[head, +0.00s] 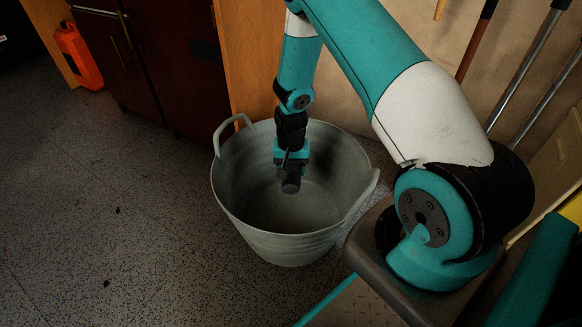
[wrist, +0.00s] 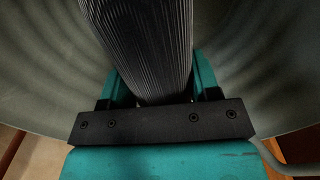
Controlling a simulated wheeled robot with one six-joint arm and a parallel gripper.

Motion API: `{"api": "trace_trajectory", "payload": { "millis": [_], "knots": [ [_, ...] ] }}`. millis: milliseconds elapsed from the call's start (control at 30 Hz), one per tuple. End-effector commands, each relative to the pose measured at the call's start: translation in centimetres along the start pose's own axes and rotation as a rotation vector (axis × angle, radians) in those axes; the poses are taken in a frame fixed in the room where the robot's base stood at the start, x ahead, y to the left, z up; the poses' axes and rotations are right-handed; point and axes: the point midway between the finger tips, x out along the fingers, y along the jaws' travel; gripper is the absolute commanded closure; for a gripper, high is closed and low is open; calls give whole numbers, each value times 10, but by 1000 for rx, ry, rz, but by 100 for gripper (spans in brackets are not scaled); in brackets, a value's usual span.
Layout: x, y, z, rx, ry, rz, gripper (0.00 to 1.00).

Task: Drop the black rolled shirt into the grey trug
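The black rolled shirt (wrist: 148,40) is a dark ribbed roll, held between the fingers of my gripper (wrist: 155,92) in the wrist view. In the head view my gripper (head: 291,172) points down inside the mouth of the grey trug, and the end of the roll shows dark below it. The grey trug (head: 290,248) stands upright on the floor with two loop handles. Its curved inner wall fills both sides of the wrist view. The roll hangs above the trug's bottom in the head view; the gap beneath it is hard to judge.
A dark cabinet (head: 165,70) stands behind the trug on the left, with an orange container (head: 78,56) beside it. Long-handled tools (head: 525,65) lean on the wall at the right. The speckled floor (head: 110,220) left of the trug is mostly clear.

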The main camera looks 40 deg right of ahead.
Motion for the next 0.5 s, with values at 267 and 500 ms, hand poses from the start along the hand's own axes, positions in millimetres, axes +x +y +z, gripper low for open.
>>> {"api": "trace_trajectory", "payload": {
  "millis": [267,500],
  "knots": [
    [0,0,0,0,0,0,14],
    [-9,0,0,0,1,0,14]
  ]
}}
